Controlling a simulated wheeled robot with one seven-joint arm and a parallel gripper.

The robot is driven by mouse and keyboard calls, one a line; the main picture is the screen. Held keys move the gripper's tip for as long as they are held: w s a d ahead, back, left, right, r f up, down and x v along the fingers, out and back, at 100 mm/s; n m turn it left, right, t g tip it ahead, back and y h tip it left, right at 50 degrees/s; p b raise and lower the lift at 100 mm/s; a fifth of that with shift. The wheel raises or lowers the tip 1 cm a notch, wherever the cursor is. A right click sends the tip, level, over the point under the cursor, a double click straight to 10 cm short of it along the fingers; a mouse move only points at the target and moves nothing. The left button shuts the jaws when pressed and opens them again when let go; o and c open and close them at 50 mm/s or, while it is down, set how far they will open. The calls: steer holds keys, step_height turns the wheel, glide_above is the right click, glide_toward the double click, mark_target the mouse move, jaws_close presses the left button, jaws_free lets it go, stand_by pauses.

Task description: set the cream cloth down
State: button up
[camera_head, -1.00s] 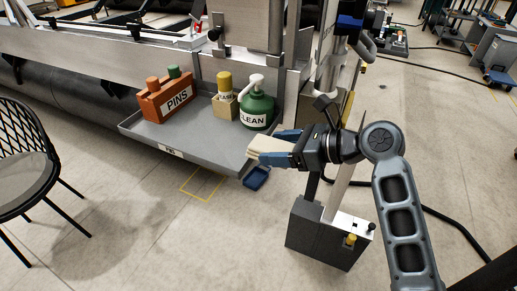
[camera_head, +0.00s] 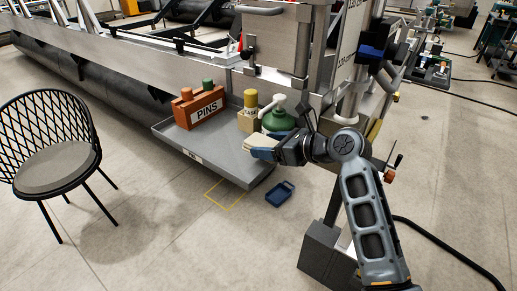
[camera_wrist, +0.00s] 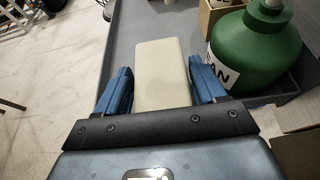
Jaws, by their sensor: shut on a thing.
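My gripper (camera_head: 263,146) is shut on the folded cream cloth (camera_head: 259,140), its blue fingers on either side. It is at the right end of the grey shelf tray (camera_head: 212,152), in front of the green bottle. In the wrist view the cloth (camera_wrist: 162,75) points forward over the tray surface (camera_wrist: 127,45). I cannot tell whether the cloth touches the tray. The green bottle (camera_wrist: 255,45) stands close to the right of the cloth; in the head view my gripper partly hides it.
An orange PINS box (camera_head: 200,108) and a beige box with a yellow-topped container (camera_head: 249,112) stand at the tray's back. The tray's front left is bare. A small blue tray (camera_head: 281,194) lies on the floor below. A black chair (camera_head: 50,150) stands left.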

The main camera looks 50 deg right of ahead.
mark_target(259, 140)
steer(key=w, duration=0.3)
steer(key=shift+w, duration=0.2)
steer(key=shift+f, duration=1.75)
steer(key=o, duration=1)
steer(key=shift+f, duration=0.15)
steer(key=shift+s+r, duration=0.15)
steer(key=shift+r, duration=0.05)
steer(key=v, duration=1.1)
steer(key=shift+s+r, duration=0.2)
steer(key=shift+s, duration=0.1)
